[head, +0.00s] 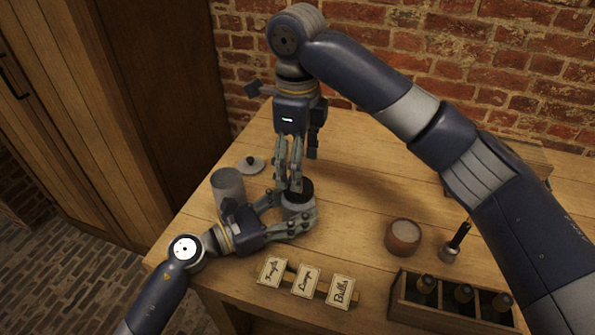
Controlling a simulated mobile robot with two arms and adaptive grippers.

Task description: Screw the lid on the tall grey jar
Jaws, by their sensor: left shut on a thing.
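My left gripper (292,216) is shut around a grey jar (297,205) standing on the table. A black piece (300,187) shows at the top of this jar. My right gripper (293,183) points down from above, its fingertips close to the black piece. I cannot tell whether they grip it. A second grey cylindrical jar (228,187) stands to the left, behind my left gripper, and looks the taller of the two. A round grey lid with a dark knob (252,164) lies flat on the table behind it.
Name cards (305,281) stand at the front edge. A wooden crate (452,318) with dark bottles is at the front right. A brown pot (403,238) and a small metal holder with a dark stick (450,250) stand behind it. The table's centre right is mostly clear.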

